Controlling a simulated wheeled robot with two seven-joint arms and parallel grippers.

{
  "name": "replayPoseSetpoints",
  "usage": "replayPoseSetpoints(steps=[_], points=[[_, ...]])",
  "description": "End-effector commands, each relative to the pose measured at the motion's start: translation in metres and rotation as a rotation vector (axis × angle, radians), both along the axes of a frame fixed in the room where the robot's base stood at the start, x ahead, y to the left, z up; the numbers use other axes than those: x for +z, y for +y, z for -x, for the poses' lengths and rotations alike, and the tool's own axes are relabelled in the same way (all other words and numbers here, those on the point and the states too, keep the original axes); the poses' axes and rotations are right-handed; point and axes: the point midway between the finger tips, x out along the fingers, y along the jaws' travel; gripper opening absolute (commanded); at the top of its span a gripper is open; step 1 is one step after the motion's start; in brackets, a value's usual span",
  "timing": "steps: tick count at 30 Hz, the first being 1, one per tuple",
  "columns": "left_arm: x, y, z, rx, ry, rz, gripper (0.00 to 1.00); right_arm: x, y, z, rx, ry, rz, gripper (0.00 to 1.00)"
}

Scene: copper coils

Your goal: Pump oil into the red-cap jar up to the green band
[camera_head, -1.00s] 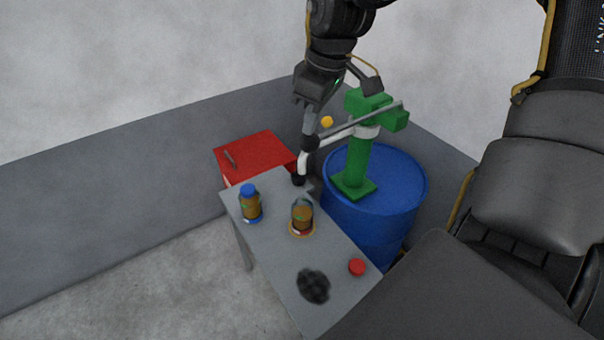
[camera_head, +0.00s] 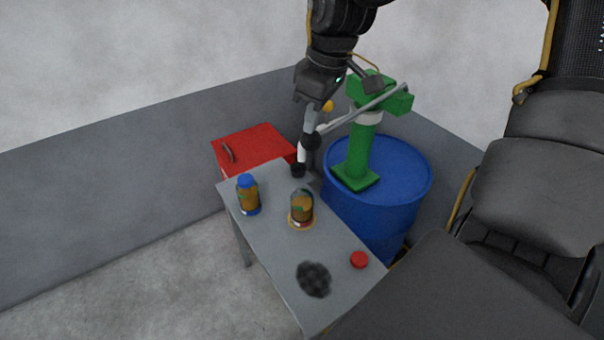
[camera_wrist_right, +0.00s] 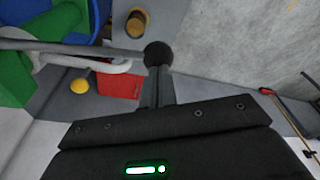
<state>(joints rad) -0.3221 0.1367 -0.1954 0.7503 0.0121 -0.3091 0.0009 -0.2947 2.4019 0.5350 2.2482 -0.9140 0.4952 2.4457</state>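The open jar (camera_head: 302,206) stands on the grey table on a round orange-rimmed base. It holds amber oil and bears a green mark; the exact level against the band is too small to tell. A red cap (camera_head: 359,260) lies apart on the table. The green pump (camera_head: 358,155) stands on the blue drum, with a grey lever (camera_head: 365,110) ending in a black ball knob (camera_wrist_right: 158,54). Its white spout ends in a black nozzle (camera_head: 298,170) behind the jar. My right gripper (camera_head: 308,125) has its fingers together at the knob. My left gripper is not visible.
A blue-capped jar (camera_head: 248,196) of amber oil stands left of the open jar. A dark round patch (camera_head: 314,280) lies on the near table. A red cabinet (camera_head: 255,148) is behind, and the blue drum (camera_head: 370,212) stands right. A yellow ball (camera_wrist_right: 79,86) shows near the spout.

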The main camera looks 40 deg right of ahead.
Motion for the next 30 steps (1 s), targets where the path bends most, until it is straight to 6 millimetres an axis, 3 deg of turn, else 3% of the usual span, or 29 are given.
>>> replayPoseSetpoints(steps=[13,30], points=[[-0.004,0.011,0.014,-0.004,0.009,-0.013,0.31,0.001,0.000,0.000,0.000,0.001,0.000,0.00],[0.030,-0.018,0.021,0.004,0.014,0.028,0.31,0.067,-0.007,0.000,-0.001,0.001,0.000,0.00]])
